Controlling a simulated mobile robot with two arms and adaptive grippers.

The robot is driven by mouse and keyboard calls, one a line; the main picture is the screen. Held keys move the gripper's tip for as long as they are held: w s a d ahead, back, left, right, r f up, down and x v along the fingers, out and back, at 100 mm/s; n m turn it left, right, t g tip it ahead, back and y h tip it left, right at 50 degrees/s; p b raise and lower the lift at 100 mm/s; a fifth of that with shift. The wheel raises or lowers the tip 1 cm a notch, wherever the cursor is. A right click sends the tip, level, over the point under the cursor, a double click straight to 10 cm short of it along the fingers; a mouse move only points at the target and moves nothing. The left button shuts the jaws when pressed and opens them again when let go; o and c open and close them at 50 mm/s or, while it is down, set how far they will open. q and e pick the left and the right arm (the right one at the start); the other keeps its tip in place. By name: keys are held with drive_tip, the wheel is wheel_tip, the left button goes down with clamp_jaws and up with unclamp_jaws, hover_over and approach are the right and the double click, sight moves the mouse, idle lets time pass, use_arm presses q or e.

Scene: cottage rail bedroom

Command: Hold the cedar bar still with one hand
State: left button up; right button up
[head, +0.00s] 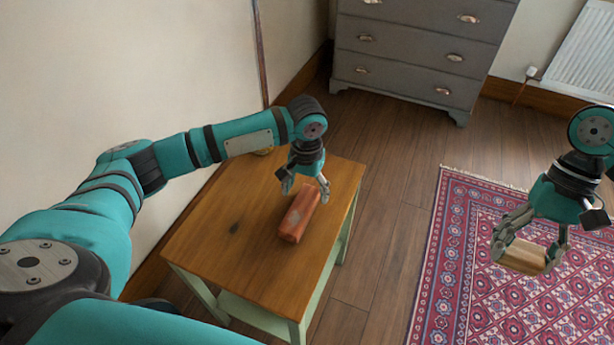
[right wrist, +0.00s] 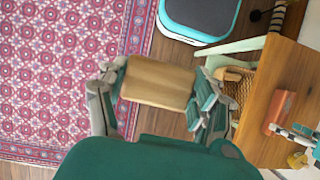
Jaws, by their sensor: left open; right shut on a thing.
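My right gripper (head: 525,254) is shut on a pale tan wooden block (head: 526,257), held in the air right of the table. That block fills the space between the fingers in the right wrist view (right wrist: 158,83).
A red patterned rug (head: 450,240) lies on the wooden floor right of the table. A grey chest of drawers (head: 410,50) stands at the back, and a white radiator (head: 580,50) at the back right. A wall runs along the table's left side. The tabletop around the bar is mostly clear.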

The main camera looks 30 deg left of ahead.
sight(306, 197)
use_arm(q)
drive_tip(key=shift+f, duration=1.85)
drive_tip(key=shift+c, duration=0.4)
drive_tip(key=c, duration=1.2)
drive_tip(key=shift+c, duration=0.2)
